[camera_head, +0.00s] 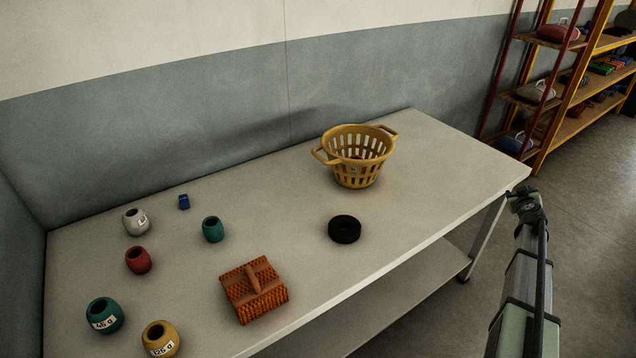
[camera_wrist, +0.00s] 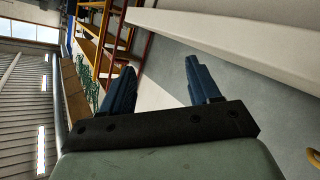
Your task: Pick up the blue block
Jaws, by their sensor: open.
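The blue block (camera_head: 184,202) is small and lies on the table (camera_head: 290,215) toward the back left in the head view. It stands clear of the pots around it. My gripper (camera_wrist: 160,85) shows in the wrist view, open and empty, its two dark blue fingers spread apart. My arm is at the right of the head view, beside the table's right end and far from the block. The block does not show in the wrist view.
Near the block are a white pot (camera_head: 136,222), a red pot (camera_head: 138,260) and a green pot (camera_head: 213,229). A wall (camera_head: 150,140) rises behind the table.

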